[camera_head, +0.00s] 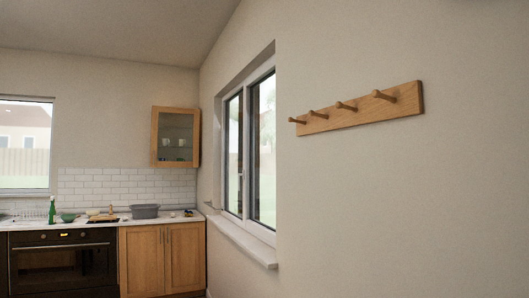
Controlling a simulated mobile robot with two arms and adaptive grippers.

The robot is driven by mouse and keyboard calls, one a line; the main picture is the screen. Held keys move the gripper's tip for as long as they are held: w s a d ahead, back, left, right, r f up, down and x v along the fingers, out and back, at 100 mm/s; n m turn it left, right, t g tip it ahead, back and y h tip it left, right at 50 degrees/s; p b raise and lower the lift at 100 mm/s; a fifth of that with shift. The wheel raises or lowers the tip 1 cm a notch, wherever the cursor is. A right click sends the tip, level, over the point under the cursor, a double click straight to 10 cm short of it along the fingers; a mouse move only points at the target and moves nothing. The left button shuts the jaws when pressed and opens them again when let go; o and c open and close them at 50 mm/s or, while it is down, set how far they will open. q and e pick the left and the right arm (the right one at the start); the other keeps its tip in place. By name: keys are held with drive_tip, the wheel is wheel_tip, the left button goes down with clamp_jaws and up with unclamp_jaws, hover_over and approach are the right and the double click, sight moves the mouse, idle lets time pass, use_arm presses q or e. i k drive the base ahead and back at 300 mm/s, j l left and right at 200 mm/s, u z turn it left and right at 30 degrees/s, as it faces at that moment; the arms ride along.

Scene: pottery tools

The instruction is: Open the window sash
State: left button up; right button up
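A white-framed window (246,150) is set into the right-hand wall near the middle of the view, seen at a steep angle. It has two tall panes side by side, and its sash looks shut. A small handle shows on the frame between the panes (240,174). A white sill (243,241) runs below it. Neither of my grippers is in view.
A wooden peg rail (361,109) sticks out from the wall right of the window. A counter with an oven (62,262) and wooden cabinets (162,258) stands at the back left. A glass-fronted cabinet (175,136) hangs in the corner. Another window (24,145) is at far left.

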sight(266, 72)
drive_tip(key=i+j+u, duration=0.1)
drive_tip(key=i+u, duration=0.35)
drive_tip(key=i, duration=0.75)
drive_tip(key=i+z, duration=0.1)
drive_tip(key=i, duration=0.4)
drive_tip(key=i+j, duration=0.15)
drive_tip(key=i, duration=0.4)
drive_tip(key=i+j+z, duration=0.15)
drive_tip(key=i, duration=0.35)
drive_tip(key=i+j+z, duration=0.1)
drive_tip(key=i, duration=0.4)
